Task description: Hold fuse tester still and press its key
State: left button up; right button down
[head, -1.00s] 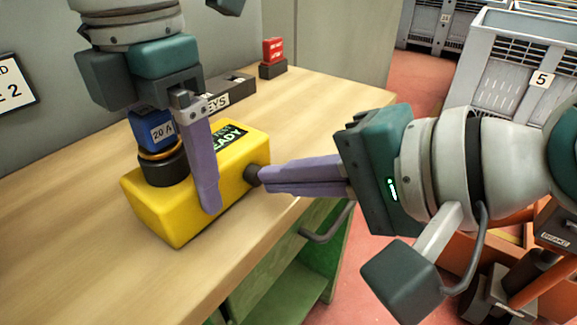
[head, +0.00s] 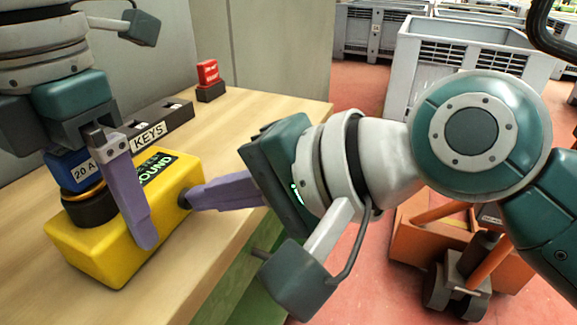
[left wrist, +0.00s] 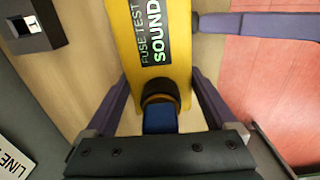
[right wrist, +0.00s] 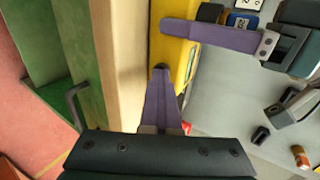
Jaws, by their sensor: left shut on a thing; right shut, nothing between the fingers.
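The yellow fuse tester (head: 105,255) lies on the wooden bench. Its display (head: 155,168) ends in "OUND" in the head view and reads "FUSE TEST SOUND" in the left wrist view (left wrist: 153,33). A blue 20 A fuse (head: 70,170) stands in the tester's dark round socket (head: 88,210). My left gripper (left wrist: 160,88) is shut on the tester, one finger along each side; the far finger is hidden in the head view.
A dark KEYS rack (head: 165,130) stands behind the tester. A red piece (head: 208,72) sits in a black block further back. The bench (head: 250,110) is clear at its far right. Grey crates (head: 430,60) and an orange cart (head: 420,240) stand on the floor beyond.

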pick_arm(q)
jog(key=shift+s+d, duration=0.15)
jog(key=shift+d, duration=0.3)
jog(key=shift+a, duration=0.15)
pick_arm(e)
jog(key=f+v, duration=0.1)
jog(key=v, duration=1.2)
jog(key=shift+s+d+f, duration=0.25)
jog(key=shift+s+d, duration=0.1)
jog(key=shift+d, duration=0.25)
pick_arm(q)
jog(key=o, duration=1.5)
